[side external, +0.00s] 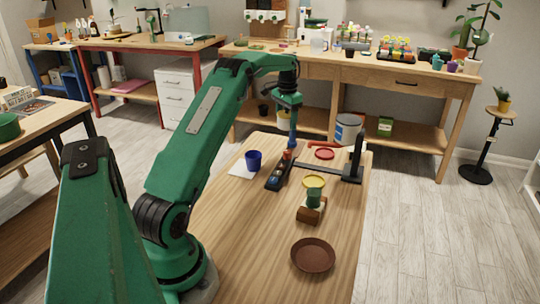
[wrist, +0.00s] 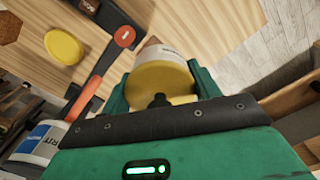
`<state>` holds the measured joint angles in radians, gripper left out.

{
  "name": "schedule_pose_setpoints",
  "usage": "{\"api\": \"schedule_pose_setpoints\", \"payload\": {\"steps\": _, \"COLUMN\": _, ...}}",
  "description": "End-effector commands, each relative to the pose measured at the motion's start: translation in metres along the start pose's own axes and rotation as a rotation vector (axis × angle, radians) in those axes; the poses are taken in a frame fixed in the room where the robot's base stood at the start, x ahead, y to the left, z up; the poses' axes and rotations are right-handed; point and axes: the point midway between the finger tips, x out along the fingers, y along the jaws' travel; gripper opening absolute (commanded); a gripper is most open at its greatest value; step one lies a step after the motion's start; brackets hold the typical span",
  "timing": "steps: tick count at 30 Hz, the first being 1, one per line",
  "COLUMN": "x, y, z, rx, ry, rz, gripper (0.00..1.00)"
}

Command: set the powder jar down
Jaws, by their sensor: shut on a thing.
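The powder jar (wrist: 160,80) has a yellow end facing the wrist camera and a pale label on its far side. It sits between the green jaws of my gripper (wrist: 158,92), which are shut on it. In the side view my gripper (side external: 289,98) is over the far part of the wooden table (side external: 235,215).
A black upright (side external: 355,162) rises at right. The near left tabletop is clear.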

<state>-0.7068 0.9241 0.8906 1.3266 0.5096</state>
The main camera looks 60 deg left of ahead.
Motion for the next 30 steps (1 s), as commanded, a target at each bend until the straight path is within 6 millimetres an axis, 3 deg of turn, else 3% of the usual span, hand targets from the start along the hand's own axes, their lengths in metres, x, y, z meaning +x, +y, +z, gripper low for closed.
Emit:
{"api": "schedule_pose_setpoints", "payload": {"steps": 15, "x": 0.041, "y": -0.069, "z": 0.009, "rx": -0.003, "ry": 0.002, "rz": -0.001, "gripper": 0.27}}
{"api": "schedule_pose_setpoints", "payload": {"steps": 30, "x": 0.064, "y": -0.106, "z": 0.013, "rx": -0.001, "ry": 0.002, "rz": -0.002, "gripper": 0.27}}
